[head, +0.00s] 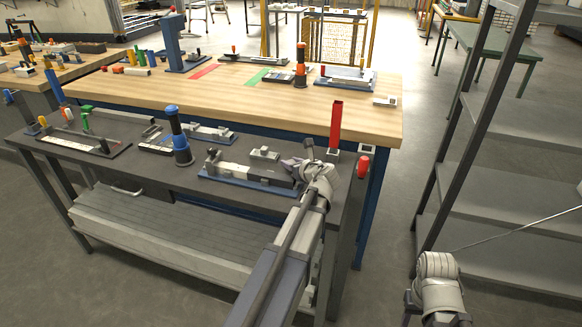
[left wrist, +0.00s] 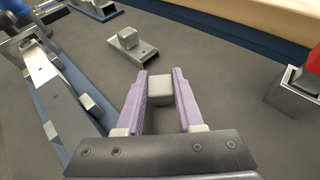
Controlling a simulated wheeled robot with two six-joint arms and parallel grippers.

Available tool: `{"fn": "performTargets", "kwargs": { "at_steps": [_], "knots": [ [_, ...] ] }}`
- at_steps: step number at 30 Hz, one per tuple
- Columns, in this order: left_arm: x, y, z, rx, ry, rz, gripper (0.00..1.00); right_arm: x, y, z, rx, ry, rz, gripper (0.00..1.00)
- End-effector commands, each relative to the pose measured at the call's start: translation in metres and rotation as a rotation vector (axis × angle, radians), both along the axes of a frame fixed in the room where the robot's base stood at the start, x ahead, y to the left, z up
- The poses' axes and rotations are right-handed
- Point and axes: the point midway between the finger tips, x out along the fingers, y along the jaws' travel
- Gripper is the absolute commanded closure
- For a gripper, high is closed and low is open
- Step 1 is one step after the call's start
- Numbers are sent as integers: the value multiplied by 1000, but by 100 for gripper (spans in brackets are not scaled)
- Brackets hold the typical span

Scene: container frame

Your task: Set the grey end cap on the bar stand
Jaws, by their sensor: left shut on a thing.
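My left gripper (head: 292,162) is over the right part of the dark bench. In the left wrist view its purple fingers (left wrist: 159,88) stand apart with a small grey block, seemingly the grey end cap (left wrist: 159,91), between their tips. The block is hard to make out in the head view. I cannot tell for sure which piece is the bar stand. A grey block holding an upright red bar (head: 336,122) stands right of the gripper, and it also shows in the left wrist view (left wrist: 293,94). My right gripper is not visible.
A long metal fixture on a blue base (head: 245,175) lies left of the gripper. A loose silver bracket (left wrist: 131,48) lies ahead of the fingers. A blue-and-black post (head: 180,137) stands farther left. The wooden table (head: 300,112) is behind, and a metal shelf (head: 500,155) stands at right.

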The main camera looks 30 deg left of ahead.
Motion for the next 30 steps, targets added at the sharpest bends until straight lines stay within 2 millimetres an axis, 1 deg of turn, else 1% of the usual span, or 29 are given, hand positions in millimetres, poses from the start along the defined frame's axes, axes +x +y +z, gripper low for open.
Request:
{"fn": "performTargets", "kwargs": {
  "at_steps": [4, 8, 9, 16, 23, 26, 30],
  "knots": [
    [0, 0, 1, 0, 0, 0, 100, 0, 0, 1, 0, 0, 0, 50],
    [0, 0, -4, 0, 0, 0, 100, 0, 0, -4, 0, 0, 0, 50],
    [0, 0, -2, 0, 0, 0, 59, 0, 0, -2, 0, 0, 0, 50],
    [0, 0, -2, 0, 0, 0, 34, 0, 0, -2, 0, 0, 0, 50],
    [0, 0, -1, 0, 0, 0, 34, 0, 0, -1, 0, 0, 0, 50],
    [0, 0, 4, 0, 0, 0, 34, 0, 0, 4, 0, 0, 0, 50],
    [-13, -18, 13, 0, 1, -4, 34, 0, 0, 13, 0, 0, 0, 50]
  ]
}}
